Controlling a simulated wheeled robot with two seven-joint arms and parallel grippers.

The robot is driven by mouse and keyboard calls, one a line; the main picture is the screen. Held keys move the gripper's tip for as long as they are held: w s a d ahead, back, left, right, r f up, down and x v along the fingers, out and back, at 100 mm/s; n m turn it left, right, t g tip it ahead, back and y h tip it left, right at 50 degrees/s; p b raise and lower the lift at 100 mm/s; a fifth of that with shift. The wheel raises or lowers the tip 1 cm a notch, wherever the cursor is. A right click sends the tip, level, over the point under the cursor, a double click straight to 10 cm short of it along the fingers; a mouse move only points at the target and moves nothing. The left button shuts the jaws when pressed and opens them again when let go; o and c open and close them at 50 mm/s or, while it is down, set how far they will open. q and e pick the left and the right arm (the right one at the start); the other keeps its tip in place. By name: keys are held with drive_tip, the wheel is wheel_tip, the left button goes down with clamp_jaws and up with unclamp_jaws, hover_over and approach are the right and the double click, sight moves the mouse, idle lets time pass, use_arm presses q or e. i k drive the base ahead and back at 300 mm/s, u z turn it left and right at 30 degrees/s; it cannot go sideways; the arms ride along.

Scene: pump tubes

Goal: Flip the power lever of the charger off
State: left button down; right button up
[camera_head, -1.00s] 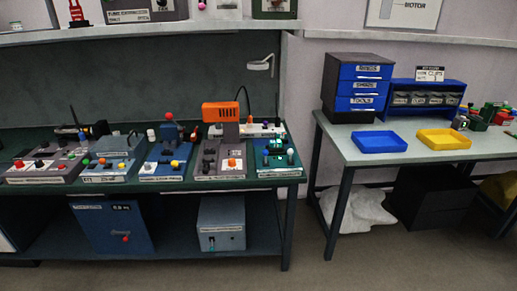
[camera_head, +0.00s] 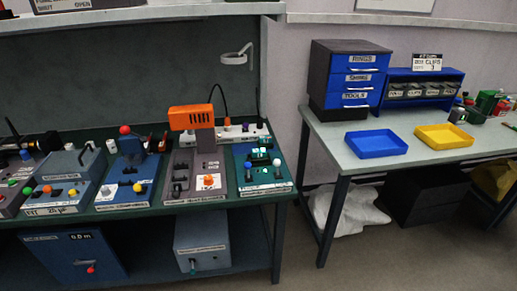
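Several machines stand in a row on the dark green bench, and I cannot tell from their small labels which is the charger. At the row's right end is a dark green unit (camera_head: 245,181) with lit green parts and two ball-topped levers, one blue, one pale. Left of it is a grey unit (camera_head: 180,166) with an orange head (camera_head: 191,117) and an orange knob. Further left are a blue unit (camera_head: 127,170) with a red ball on top and a grey-blue box (camera_head: 72,165) with small coloured knobs. Neither of my grippers is in view.
On the shelf below are a blue cabinet (camera_head: 60,262) with a red knob and a grey box (camera_head: 203,235) with a small lever. A second table at right holds a blue tray (camera_head: 376,144), a yellow tray (camera_head: 444,137) and drawers (camera_head: 357,78). Floor in front is clear.

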sight(247, 165)
drive_tip(key=z, duration=0.2)
drive_tip(key=i, duration=1.15)
drive_tip(key=z, duration=0.05)
